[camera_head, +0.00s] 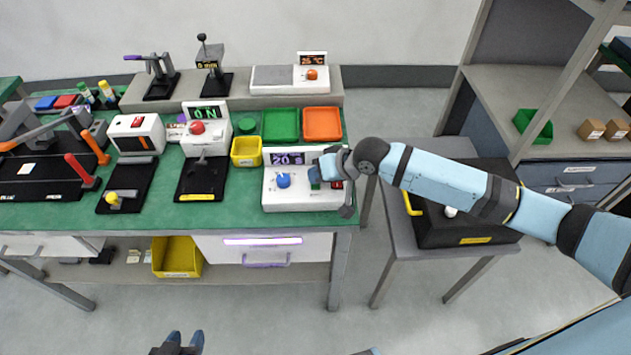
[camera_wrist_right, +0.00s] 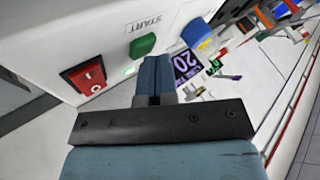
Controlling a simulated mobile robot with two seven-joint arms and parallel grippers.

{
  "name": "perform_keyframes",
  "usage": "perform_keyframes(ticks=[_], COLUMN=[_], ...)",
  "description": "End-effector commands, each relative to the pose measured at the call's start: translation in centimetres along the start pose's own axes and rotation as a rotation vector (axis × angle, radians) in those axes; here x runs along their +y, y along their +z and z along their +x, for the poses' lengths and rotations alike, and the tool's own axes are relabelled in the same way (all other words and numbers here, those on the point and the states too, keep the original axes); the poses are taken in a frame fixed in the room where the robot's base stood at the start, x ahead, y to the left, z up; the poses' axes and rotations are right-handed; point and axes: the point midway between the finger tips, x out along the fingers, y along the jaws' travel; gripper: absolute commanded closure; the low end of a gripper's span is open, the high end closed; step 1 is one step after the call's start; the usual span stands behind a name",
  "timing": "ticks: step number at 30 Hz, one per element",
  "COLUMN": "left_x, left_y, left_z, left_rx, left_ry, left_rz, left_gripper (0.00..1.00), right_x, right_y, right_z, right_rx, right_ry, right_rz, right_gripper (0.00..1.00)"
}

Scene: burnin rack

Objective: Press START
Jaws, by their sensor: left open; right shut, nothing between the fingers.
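The white control box (camera_head: 300,199) stands at the right front of the green bench. It has a blue knob (camera_head: 283,180) and a display reading 20 s (camera_head: 288,158). In the right wrist view the green START button (camera_wrist_right: 143,45) sits between the red rocker switch (camera_wrist_right: 86,76) and the blue knob (camera_wrist_right: 196,32). My right gripper (camera_head: 317,176) is shut and empty, in front of the box's panel. In the wrist view its fingertips (camera_wrist_right: 154,68) are close beside the START button; I cannot tell whether they touch. My left gripper (camera_head: 184,338) is open and empty at the bottom edge.
A yellow bin (camera_head: 246,152), a green tray (camera_head: 281,125) and an orange tray (camera_head: 322,124) lie behind and left of the box. A white unit with a red button (camera_head: 198,128) stands further left. A side table with a black case (camera_head: 460,229) is right, beneath my right arm.

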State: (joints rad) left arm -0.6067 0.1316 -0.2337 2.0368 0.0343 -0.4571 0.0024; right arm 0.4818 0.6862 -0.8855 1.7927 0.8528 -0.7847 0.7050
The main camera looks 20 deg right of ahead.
Motion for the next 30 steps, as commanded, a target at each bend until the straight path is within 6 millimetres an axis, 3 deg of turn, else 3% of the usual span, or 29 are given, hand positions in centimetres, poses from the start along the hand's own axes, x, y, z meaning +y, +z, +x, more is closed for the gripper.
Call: perform_keyframes(ticks=[15,30], left_x=[0.5,0.3], left_y=[-2.2,-2.9], left_z=[-1.3,-1.8], left_rx=[0.003,0.001], left_ry=[0.000,-0.001], left_rz=[-0.013,-0.006], left_gripper=[0.57,0.57], right_x=[-1.0,-1.4], right_y=[-0.9,-1.4], right_z=[-1.3,-1.9], right_rx=[-0.001,-0.001], right_ry=[0.000,0.000], right_rz=[0.000,0.000], right_gripper=[1.00,1.00])
